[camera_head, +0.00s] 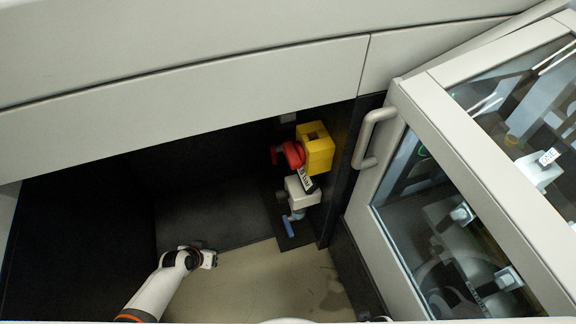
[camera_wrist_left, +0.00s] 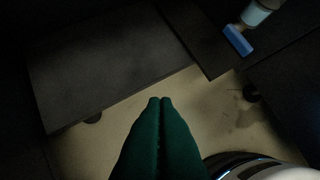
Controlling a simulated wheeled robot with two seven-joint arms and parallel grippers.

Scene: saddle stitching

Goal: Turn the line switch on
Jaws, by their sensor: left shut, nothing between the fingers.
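A yellow box (camera_head: 316,150) with a red rotary handle (camera_head: 291,154) on its left side is mounted on the dark panel inside the recess; it looks like the line switch. Which position the handle is in, I cannot tell. My left gripper (camera_head: 211,258) is low and to the left of it, well apart, over the beige floor. In the left wrist view its green fingers (camera_wrist_left: 160,101) are together with nothing between them. The switch does not show in that view. My right gripper is not in view.
A glazed door (camera_head: 411,90) with a grey handle (camera_head: 369,138) stands right. The beige floor (camera_head: 265,285) is clear.

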